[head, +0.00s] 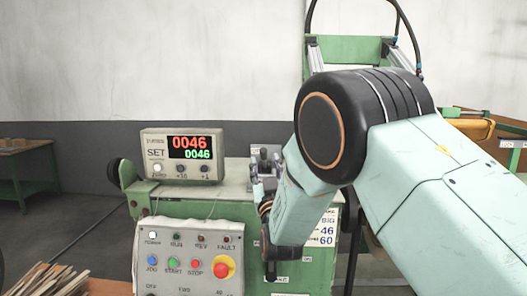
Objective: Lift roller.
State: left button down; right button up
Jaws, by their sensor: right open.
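My right arm comes in from the right and bends down in front of the green machine (180,187). My right gripper (264,165) shows small and dark at the machine's right end, partly covered by my own wrist. It is open. I cannot tell whether it touches anything, and nothing shows held in it. No roller can be made out for certain; the area behind my forearm is hidden. A dark round part (122,172) sits at the machine's left end. My left gripper is out of view.
A counter box (155,153) reading 0046 stands on the machine. A control panel (190,250) with buttons and a red emergency knob faces me. A green frame (345,50) rises behind my elbow. A bench (28,150) stands at far left, with wooden strips (50,281) at lower left.

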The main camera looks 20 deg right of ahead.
aim_at(264, 156)
jog(key=shift+p+x, duration=0.5)
jog(key=shift+x, duration=2.15)
jog(key=shift+c, duration=0.3)
grip_shut()
